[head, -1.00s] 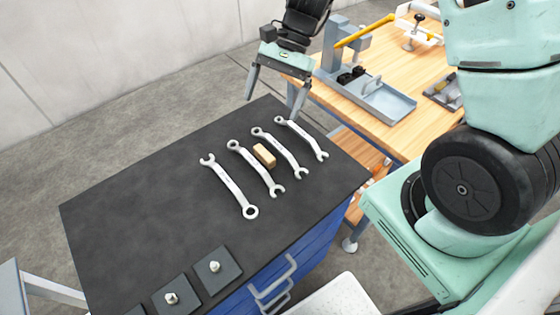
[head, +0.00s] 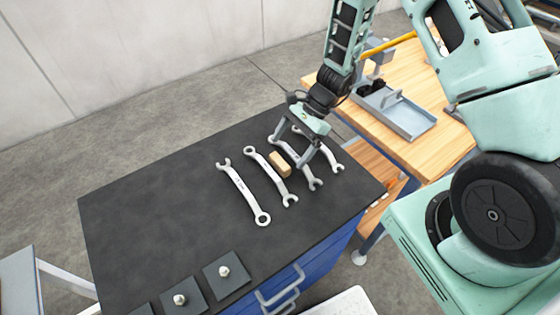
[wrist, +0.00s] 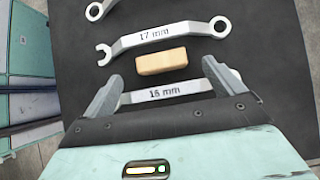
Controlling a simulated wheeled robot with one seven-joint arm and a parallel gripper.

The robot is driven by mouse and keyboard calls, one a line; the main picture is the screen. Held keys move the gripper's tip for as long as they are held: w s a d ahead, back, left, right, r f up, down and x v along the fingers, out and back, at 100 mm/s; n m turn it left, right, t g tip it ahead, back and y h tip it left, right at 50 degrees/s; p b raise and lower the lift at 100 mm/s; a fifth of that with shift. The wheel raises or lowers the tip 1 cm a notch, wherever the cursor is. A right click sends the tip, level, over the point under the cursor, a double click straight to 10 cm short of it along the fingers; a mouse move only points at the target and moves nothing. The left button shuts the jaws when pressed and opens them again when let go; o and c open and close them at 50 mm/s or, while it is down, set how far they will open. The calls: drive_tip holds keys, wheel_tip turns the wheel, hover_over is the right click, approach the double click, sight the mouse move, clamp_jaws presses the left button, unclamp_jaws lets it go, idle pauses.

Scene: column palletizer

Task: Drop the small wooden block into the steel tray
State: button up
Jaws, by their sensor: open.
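The small wooden block (head: 280,164) lies on the black bench top between two wrenches; in the wrist view the block (wrist: 162,62) lies just ahead of my fingers, beside the wrench marked 17 mm (wrist: 165,36). My gripper (head: 292,152) is over the wrenches at the block's right side. In the wrist view its fingers (wrist: 158,80) are spread and hold nothing, with the 15 mm or 16 mm wrench (wrist: 165,92) showing between them. The steel tray (head: 410,119) is on the wooden table to the right, apart from my gripper.
Another wrench (head: 243,192) lies left of the block. Several dark square plates with knobs (head: 225,277) sit at the bench's front edge. A grey clamp-like fixture and dark parts (head: 370,88) stand at the tray's far end. The bench's left part is bare.

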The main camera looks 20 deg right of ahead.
sight(280, 161)
drive_tip(key=shift+p+x, duration=1.3)
drive_tip(key=shift+x, duration=1.5)
drive_tip(key=shift+r, duration=0.1)
drive_tip(key=c, duration=1.1)
drive_tip(key=shift+c, duration=0.2)
